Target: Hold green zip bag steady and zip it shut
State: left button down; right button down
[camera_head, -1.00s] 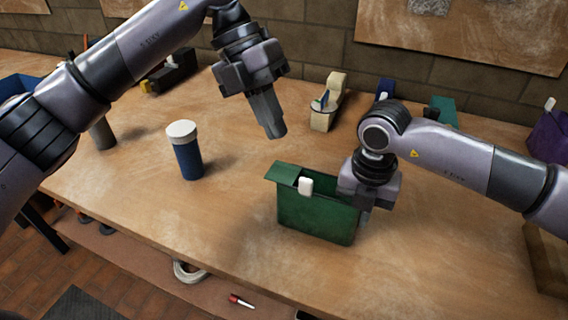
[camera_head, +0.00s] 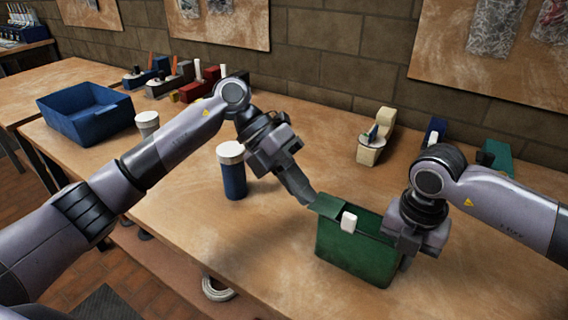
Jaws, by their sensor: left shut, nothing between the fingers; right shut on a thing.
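The green zip bag (camera_head: 352,254) stands upright on the wooden table, right of the middle in the head view. A white zip pull (camera_head: 348,221) sits on its top edge towards the left end; a green flap covers the top left of it, and the rest of the top looks open. My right gripper (camera_head: 404,254) is shut on the bag's right end. My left gripper (camera_head: 307,197) is shut and empty, its fingertips just beyond the bag's top left corner. I cannot tell whether they touch it.
A blue jar with a white lid (camera_head: 232,170) stands left of my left gripper. A tape dispenser (camera_head: 376,137) is at the back. The table's front left is clear.

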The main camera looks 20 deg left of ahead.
aim_at(351, 216)
pick_arm(q)
jog(key=d, duration=0.2)
jog(key=s+d+f, duration=0.1)
jog(key=d, duration=0.1)
jog(key=shift+s+d, duration=0.1)
jog(key=shift+d, duration=0.3)
jog(key=d, duration=0.2)
jog(key=s+d, duration=0.1)
jog(key=d, duration=0.1)
jog(key=shift+a, duration=0.1)
jog(key=a, duration=0.2)
jog(key=w+a, duration=0.1)
jog(key=a, duration=0.1)
jog(key=shift+w+a+r, duration=0.15)
jog(key=shift+a+r, duration=0.05)
jog(key=v, duration=0.9)
jog(key=shift+r, duration=0.2)
pick_arm(e)
jog(key=c, duration=1.2)
grip_release()
